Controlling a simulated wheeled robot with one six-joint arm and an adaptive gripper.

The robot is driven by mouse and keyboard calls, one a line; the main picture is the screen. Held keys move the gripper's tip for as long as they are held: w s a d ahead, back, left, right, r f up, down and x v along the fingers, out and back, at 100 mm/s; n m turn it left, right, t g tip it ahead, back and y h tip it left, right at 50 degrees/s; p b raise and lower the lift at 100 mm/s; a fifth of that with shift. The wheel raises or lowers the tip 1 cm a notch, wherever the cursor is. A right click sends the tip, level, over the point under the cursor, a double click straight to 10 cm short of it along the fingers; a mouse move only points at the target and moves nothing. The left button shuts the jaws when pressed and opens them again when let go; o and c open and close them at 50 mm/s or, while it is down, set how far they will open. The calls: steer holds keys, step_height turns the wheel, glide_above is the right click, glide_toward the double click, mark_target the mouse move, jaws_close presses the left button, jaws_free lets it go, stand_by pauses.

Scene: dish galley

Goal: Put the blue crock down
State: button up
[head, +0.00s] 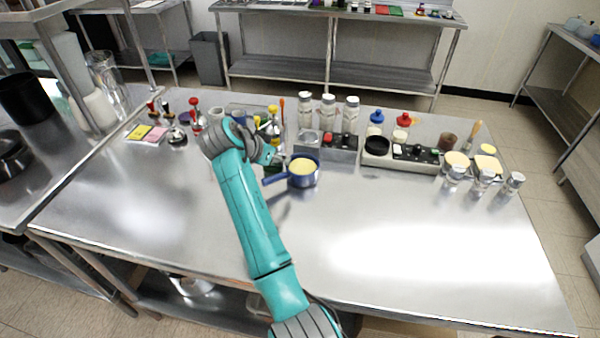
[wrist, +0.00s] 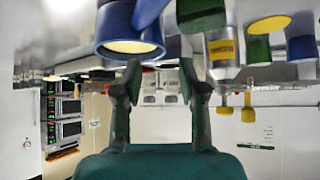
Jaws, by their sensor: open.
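The blue crock (head: 306,180) has a handle pointing left and pale yellow contents. In the head view it stands upright and appears to rest on the steel table (head: 380,235). My gripper (head: 275,155) is just behind and left of it, partly hidden by my arm. In the wrist view, which is upside down, the blue crock (wrist: 108,28) is at the top, near the left finger. My gripper (wrist: 166,78) is open there, with nothing held between its fingers.
White-capped shakers (head: 328,110) and a grey caddy (head: 340,150) stand behind the crock. A second caddy (head: 405,160) and clear glass jars (head: 483,182) are on the right. Stamps and colored cards (head: 147,132) lie on the left. The table's front is clear.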

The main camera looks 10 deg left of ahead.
mark_target(293, 161)
steer(key=shift+x, duration=2.65)
steer(key=shift+r, duration=0.1)
jaws_close()
